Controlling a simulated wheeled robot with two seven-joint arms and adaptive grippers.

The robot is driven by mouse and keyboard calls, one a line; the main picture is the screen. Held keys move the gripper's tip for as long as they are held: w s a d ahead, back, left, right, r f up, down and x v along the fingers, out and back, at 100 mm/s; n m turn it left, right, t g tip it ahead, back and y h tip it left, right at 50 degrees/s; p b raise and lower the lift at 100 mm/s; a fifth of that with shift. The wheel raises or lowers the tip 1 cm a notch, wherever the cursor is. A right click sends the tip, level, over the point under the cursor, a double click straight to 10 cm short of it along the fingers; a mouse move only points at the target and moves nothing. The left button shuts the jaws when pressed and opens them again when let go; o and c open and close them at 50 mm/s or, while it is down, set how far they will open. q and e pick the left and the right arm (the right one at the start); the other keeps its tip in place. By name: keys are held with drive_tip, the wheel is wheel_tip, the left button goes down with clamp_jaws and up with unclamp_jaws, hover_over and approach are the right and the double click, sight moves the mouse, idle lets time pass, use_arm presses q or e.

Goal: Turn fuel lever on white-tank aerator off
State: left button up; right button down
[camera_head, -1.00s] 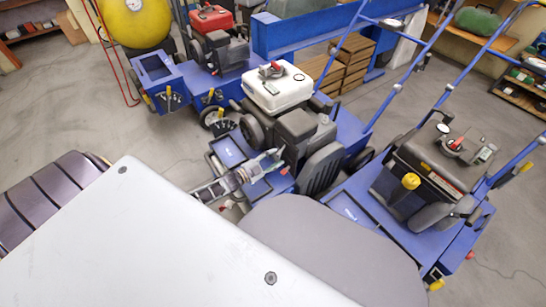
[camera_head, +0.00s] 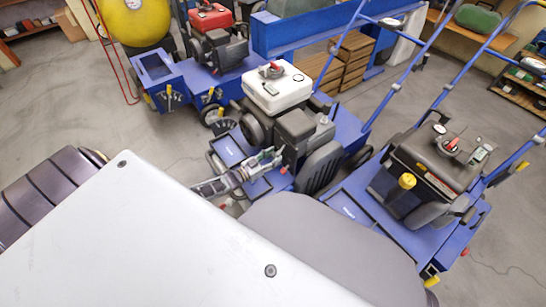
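The white-tank aerator stands in the middle of the row. Its white tank (camera_head: 278,90) has a red and dark cap on top, and its dark engine (camera_head: 296,128) is beside the tank. I cannot make out the fuel lever at this size. My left gripper (camera_head: 268,161) is over the aerator's blue deck, just below and left of the engine in the picture. Its fingers point up and right towards the engine. They are too small and blurred to tell whether they are open or whether they touch anything. My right gripper is not in view.
A red-tank aerator (camera_head: 211,18) stands behind to the left, and a dark-tank aerator (camera_head: 430,165) to the right. Blue handlebars (camera_head: 398,72) rise behind the row. Wooden crates (camera_head: 352,48) stand at the back. Bare floor (camera_head: 85,105) lies to the left.

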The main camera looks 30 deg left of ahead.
use_arm(q)
drive_tip(key=shift+s+a+f, duration=0.15)
drive_tip(key=shift+s+f, duration=0.1)
drive_tip(key=shift+f, duration=0.15)
drive_tip(key=o, duration=0.9)
drive_tip(key=shift+c, duration=0.2)
drive_tip(key=shift+o, duration=0.8)
drive_tip(key=shift+w+r, duration=0.1)
drive_tip(key=shift+r, duration=0.1)
drive_tip(key=shift+w+r, duration=0.1)
